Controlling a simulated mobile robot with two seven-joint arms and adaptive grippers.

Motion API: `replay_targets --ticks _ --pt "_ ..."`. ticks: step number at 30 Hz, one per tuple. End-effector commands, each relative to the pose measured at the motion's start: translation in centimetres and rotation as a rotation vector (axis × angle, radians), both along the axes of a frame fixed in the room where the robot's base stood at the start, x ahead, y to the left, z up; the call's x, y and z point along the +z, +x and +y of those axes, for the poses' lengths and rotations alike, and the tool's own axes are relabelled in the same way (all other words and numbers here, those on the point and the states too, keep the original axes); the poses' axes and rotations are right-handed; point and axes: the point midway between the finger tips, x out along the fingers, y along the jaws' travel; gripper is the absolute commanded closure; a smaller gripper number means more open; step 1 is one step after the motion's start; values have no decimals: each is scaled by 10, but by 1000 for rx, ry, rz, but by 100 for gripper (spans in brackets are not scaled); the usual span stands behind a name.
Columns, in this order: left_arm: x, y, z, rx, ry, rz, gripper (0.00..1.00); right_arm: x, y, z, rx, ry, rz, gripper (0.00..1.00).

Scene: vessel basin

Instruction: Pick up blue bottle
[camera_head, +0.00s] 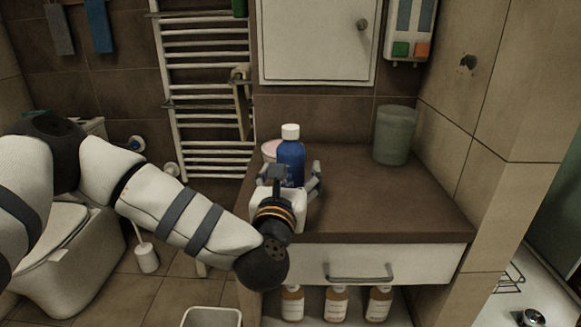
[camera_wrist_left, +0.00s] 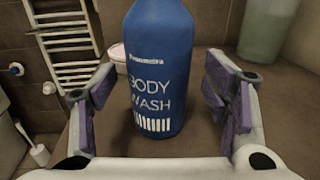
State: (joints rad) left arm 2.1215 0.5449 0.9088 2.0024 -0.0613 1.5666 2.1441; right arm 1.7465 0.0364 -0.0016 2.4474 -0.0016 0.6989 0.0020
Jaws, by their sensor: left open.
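The blue bottle (camera_head: 291,160) with a white cap stands upright on the brown countertop, near its left end. In the left wrist view the blue bottle (camera_wrist_left: 160,72) fills the middle and its label reads "BODY WASH"; its cap is out of frame there. My left gripper (camera_head: 297,184) is at the bottle, on its near side. In the left wrist view the open fingers of my left gripper (camera_wrist_left: 160,108) stand on either side of the bottle, with a visible gap on each side. The bottle's lower part is hidden by my gripper in the head view. My right gripper is not in view.
A pink-and-white round container (camera_head: 269,150) sits just left of the bottle. A grey-green bin (camera_head: 394,135) stands at the back right of the countertop (camera_head: 400,195). The counter's right side is clear. A white towel rack (camera_head: 200,90) is on the wall behind.

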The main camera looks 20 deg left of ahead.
Motion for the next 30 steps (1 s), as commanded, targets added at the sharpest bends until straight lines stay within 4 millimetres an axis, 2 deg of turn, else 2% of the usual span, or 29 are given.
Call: replay_targets --ticks 3,10,15,18,26,30 --pt "-1 13 3 3 1 1 31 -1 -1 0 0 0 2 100" --pt "-2 15 3 1 1 3 33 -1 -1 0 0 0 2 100" --pt "-2 14 3 1 2 3 72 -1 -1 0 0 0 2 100" --pt "-2 14 3 1 2 3 90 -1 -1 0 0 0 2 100" --pt "1 14 3 1 1 1 90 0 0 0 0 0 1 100" --pt "18 15 3 1 1 -4 90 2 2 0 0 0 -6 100"
